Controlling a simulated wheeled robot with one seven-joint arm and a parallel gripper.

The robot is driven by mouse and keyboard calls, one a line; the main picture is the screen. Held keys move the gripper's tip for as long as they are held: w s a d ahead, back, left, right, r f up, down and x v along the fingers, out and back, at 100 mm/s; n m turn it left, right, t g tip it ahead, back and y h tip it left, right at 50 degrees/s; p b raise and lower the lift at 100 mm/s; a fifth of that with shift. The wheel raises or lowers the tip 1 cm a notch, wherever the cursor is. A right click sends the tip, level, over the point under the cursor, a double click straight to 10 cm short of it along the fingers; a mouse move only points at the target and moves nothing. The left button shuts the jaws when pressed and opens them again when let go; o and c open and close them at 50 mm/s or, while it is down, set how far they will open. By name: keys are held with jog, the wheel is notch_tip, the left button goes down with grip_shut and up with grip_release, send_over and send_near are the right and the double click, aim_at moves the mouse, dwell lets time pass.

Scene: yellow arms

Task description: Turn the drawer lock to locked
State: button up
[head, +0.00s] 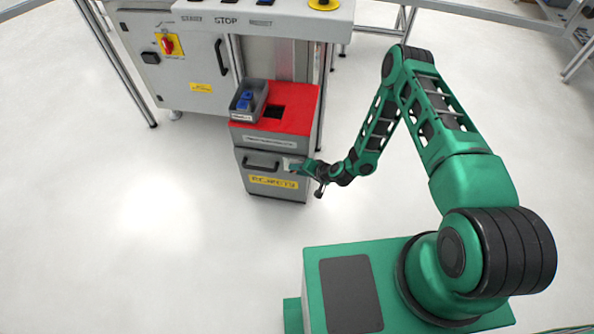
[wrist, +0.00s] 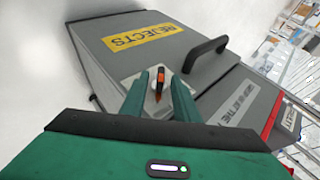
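The grey drawer unit with the yellow REJECTS label (head: 273,182) stands in front of the machine, and its drawer looks closed. In the wrist view, the drawer lock is a small black and orange knob (wrist: 160,82) on a pale plate (wrist: 131,84) beside the REJECTS label (wrist: 143,41). My gripper (wrist: 159,88) has its two green fingers apart, one on each side of the knob, with small gaps visible. In the head view, my gripper (head: 297,166) is at the upper right of the drawer front and covers the lock.
The black drawer handle (wrist: 208,58) sticks out near the lock; it also shows in the head view (head: 262,163). A grey bin with blue parts (head: 247,100) stands on the red top (head: 300,98). The floor to the left is clear.

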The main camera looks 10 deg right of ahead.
jog(key=shift+w+a+f, duration=0.25)
jog(key=shift+w+f, duration=0.05)
grip_shut()
